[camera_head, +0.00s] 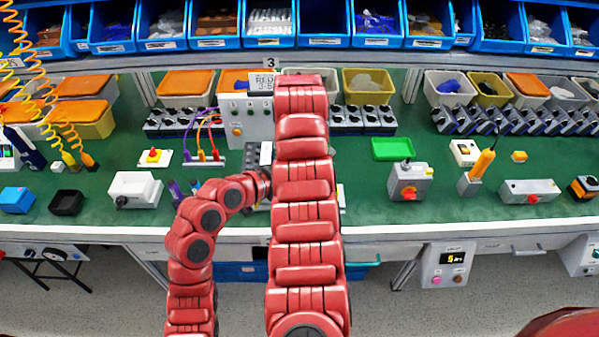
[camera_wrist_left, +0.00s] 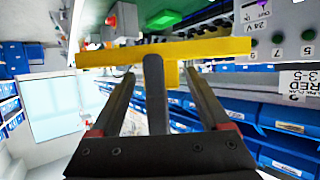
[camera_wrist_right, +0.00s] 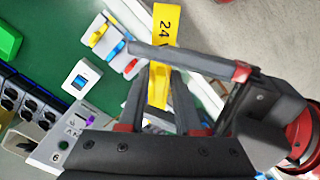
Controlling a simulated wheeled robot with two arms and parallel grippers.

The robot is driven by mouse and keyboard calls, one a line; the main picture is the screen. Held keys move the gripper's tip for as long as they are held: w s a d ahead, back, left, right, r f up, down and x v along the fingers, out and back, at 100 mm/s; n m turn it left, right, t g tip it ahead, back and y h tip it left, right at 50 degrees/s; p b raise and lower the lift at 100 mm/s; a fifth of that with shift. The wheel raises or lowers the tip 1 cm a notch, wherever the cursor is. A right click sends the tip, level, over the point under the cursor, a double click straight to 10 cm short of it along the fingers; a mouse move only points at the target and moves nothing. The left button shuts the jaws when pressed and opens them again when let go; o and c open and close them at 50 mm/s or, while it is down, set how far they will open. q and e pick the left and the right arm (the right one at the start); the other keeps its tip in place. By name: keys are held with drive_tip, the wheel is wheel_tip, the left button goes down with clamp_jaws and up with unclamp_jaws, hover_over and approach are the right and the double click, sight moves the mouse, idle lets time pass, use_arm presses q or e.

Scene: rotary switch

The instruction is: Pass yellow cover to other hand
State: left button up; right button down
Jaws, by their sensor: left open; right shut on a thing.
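The yellow cover (camera_wrist_left: 110,57) is a flat bar with a short stem and lies across the tips of my left gripper (camera_wrist_left: 158,76) in the left wrist view. That gripper is open, with a dark finger bar between its jaws in front of the cover. In the right wrist view the cover (camera_wrist_right: 166,22) shows the number 24. My right gripper (camera_wrist_right: 158,75) is shut on its stem. A dark finger of my left gripper crosses over the cover there. In the head view both grippers and the cover are hidden or too small to tell behind my arms.
The green bench (camera_head: 365,205) carries a control box (camera_head: 408,181), a white box (camera_head: 135,189), rows of switches (camera_head: 362,119) and a green tray (camera_head: 393,149). Blue bins (camera_head: 218,43) stand above. The bench's front edge (camera_head: 450,229) is near.

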use_arm(q)
clamp_jaws()
use_arm(e)
drive_tip(key=c, duration=0.5)
unclamp_jaws()
drive_tip(key=shift+r, duration=0.15)
